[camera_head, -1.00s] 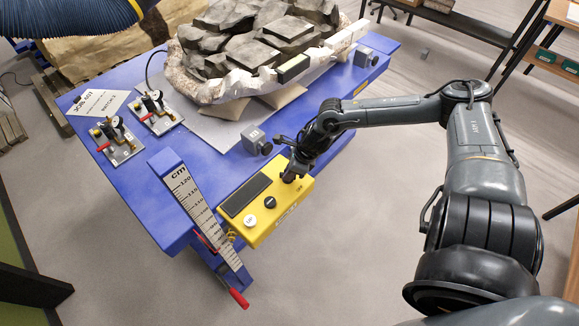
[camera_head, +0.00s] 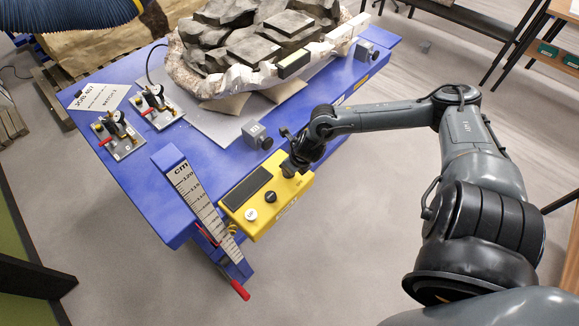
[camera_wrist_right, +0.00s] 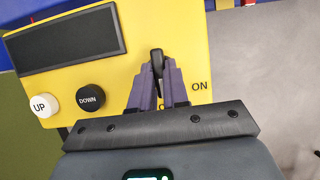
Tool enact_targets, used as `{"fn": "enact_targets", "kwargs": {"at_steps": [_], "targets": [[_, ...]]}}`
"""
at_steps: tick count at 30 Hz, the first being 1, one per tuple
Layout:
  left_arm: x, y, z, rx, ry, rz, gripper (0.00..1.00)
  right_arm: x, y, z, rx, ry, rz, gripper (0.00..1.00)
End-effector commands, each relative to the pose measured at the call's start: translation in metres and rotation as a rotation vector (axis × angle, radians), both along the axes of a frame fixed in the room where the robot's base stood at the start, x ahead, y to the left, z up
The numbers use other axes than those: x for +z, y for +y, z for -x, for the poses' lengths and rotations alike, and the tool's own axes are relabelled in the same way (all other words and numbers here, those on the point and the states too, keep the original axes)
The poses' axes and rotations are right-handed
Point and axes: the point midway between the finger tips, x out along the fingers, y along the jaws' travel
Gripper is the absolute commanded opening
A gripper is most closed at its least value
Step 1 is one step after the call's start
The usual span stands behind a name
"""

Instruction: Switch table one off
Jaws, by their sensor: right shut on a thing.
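The yellow control box (camera_head: 248,213) is fixed at the front corner of the blue table (camera_head: 208,148). It also fills the upper part of the right wrist view (camera_wrist_right: 140,72), with a dark display, a white UP button (camera_wrist_right: 43,105) and a black DOWN button (camera_wrist_right: 90,97). My right gripper (camera_head: 290,168) is at the box's right end. In the wrist view its fingers (camera_wrist_right: 157,75) are shut on a black switch lever (camera_wrist_right: 157,58). An ON label shows right of the fingers; another label below the lever is mostly hidden. My left gripper is not in view.
A grey rock-like fossil block (camera_head: 250,45) lies on the table behind the box. Two small valve gauges (camera_head: 118,135) stand at the left. A cm ruler post (camera_head: 200,205) stands left of the box, near a red-handled lever (camera_head: 239,290).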

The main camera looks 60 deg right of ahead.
Motion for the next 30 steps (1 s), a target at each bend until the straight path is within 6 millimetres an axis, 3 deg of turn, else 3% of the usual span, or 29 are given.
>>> {"fn": "enact_targets", "kwargs": {"at_steps": [11,12,17,30], "targets": [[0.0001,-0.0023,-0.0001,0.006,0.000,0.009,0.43,-0.0009,-0.0004,0.0006,-0.009,0.002,-0.001,0.00],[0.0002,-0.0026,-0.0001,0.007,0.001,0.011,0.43,-0.0009,-0.0004,0.0006,-0.009,0.002,-0.001,0.16],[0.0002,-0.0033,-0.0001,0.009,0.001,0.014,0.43,-0.0007,-0.0003,0.0005,-0.008,0.002,0.000,0.40],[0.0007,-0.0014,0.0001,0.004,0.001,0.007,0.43,0.0053,-0.0006,0.0022,-0.005,0.001,0.002,0.40]]}}
